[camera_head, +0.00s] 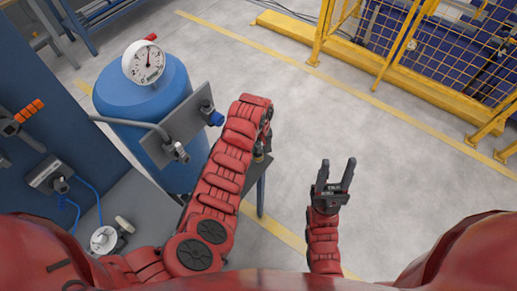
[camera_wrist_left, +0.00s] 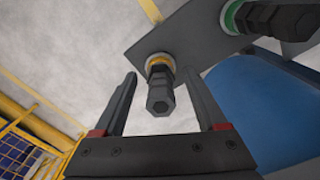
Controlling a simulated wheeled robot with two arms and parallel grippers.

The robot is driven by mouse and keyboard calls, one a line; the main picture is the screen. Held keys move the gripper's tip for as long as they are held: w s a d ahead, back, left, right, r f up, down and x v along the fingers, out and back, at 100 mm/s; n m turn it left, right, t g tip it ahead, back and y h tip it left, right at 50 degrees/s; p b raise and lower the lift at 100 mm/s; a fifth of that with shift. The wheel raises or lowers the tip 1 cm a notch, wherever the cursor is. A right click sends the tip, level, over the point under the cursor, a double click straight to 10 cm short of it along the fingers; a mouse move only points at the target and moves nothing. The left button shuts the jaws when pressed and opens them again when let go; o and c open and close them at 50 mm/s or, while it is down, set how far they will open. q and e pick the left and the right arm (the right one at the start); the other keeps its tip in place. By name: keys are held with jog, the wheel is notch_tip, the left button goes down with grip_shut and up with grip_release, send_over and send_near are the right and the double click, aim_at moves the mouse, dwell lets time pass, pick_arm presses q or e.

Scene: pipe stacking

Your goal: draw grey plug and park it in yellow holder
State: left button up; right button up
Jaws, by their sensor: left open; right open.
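A dark grey hex plug (camera_wrist_left: 160,95) with a yellow ring (camera_wrist_left: 160,62) around its base sticks out from a grey plate (camera_wrist_left: 190,38) in the left wrist view. My left gripper (camera_wrist_left: 160,76) is open, with its fingers on either side of the plug. I see gaps between plug and fingers, and cannot tell its depth between them. In the head view my left arm hides this gripper. My right gripper (camera_head: 337,164) is open and empty above the floor, well away from the plate.
A dark fitting with a green ring (camera_wrist_left: 234,17) is on the same plate. A blue tank (camera_head: 140,103) with a gauge (camera_head: 143,63) stands at left, behind a tilted plate (camera_head: 185,122) with a blue fitting (camera_head: 216,118). A yellow fence (camera_head: 430,60) is at the far right; the floor between is clear.

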aim_at(258, 144)
pick_arm(q)
jog(key=shift+r, duration=0.55)
notch_tip(258, 144, up, 4)
jog(key=shift+w+b, duration=0.1)
jog(key=shift+b, duration=0.9)
notch_tip(258, 144, up, 12)
jog(key=p, duration=0.4)
jog(key=shift+r+p, duration=0.15)
jog(key=shift+p, duration=0.15)
